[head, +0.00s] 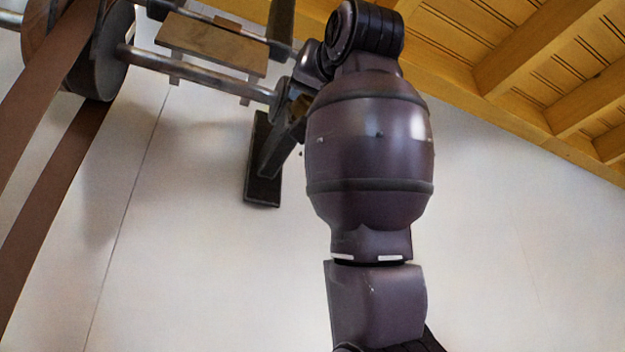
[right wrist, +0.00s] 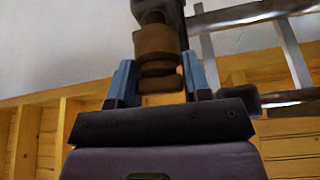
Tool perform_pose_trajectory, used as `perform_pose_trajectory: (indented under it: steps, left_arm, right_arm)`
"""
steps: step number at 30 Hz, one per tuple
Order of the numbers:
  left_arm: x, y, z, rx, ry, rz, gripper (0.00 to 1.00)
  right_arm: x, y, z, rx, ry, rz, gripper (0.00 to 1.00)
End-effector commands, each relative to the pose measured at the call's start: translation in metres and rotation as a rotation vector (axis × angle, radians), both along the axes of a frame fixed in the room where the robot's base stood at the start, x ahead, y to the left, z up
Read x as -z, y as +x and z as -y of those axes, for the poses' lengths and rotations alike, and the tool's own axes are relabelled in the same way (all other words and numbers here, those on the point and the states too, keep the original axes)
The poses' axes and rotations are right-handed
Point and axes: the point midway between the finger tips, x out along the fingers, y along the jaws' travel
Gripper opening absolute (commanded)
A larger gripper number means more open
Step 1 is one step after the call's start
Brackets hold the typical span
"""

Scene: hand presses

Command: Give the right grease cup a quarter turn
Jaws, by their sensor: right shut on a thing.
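The right grease cup (right wrist: 155,42) is a brass-coloured round cup hanging under a dark bearing block, seen in the right wrist view. My right gripper (right wrist: 159,72) comes at it from below, with one blue-grey finger on each side of the cup's lower part, and it is shut on the cup. In the head view my right arm reaches up to the bearing at the shaft's right end and hides most of the gripper and cup. How far the cup is turned cannot be told. My left gripper is not in view.
A steel shaft (head: 195,70) runs left from the bearing to a dark pulley (head: 100,62) with brown belts (head: 45,200). A wooden board (head: 212,46) lies beside the shaft. A dark wall bracket (head: 263,165) stands just left of my arm. Yellow ceiling beams (head: 540,62) are above; the wall at right is clear.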

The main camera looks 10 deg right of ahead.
Motion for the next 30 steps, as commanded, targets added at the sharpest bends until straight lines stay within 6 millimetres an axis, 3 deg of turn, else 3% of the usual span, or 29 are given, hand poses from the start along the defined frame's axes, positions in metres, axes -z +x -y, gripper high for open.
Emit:
perform_pose_trajectory:
  steps: [15,30]
  left_arm:
    - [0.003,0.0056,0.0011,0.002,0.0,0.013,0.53]
    - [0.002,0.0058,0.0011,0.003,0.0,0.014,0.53]
  right_arm:
    - [-0.0001,-0.0007,0.001,0.0,0.361,-0.07,0.21]
    - [-0.0003,-0.0006,0.0019,0.0,0.495,-0.095,0.21]
